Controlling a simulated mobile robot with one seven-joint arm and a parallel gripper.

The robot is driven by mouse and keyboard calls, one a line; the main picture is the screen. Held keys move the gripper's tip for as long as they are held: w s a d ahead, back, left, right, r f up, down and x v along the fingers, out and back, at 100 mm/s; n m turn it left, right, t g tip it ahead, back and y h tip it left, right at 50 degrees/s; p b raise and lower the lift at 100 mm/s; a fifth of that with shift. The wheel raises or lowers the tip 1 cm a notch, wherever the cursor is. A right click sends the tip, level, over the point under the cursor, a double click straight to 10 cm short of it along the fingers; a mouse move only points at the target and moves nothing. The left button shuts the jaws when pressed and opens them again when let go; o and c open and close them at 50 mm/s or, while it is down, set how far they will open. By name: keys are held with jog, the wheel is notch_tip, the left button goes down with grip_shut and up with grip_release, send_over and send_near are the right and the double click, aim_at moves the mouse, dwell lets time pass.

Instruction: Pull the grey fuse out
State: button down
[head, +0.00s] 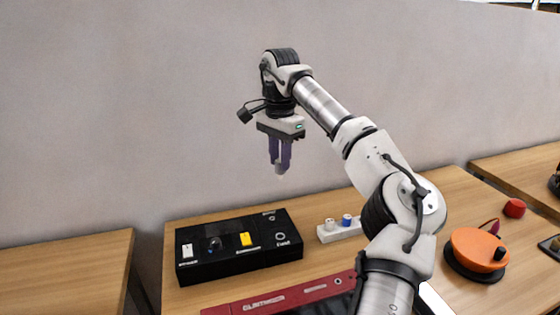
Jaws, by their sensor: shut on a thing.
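My gripper (280,166) hangs in the air with its purple fingers pointing down, above and behind the black panel box. Its fingers are shut on a small light grey piece, which looks like the grey fuse (280,168); only its lower end shows between the fingertips. A white fuse strip (325,236) lies on the table right of the black box. A blue fuse (347,220) and a whitish fuse (330,223) stand in it. The right end of the strip is hidden behind my arm.
The black panel box (245,263) with a yellow switch (245,239) stands on the wooden table (440,195). A red-edged case (245,305) lies in front. An orange round device (472,246) and a red block (514,207) are at right. The air around my gripper is clear.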

jog(key=shift+r+p, duration=0.75)
jog(key=shift+p, duration=0.05)
jog(key=shift+r+p, duration=0.95)
jog(key=shift+p, duration=0.3)
notch_tip(320, 180, up, 3)
jog(key=p, duration=0.4)
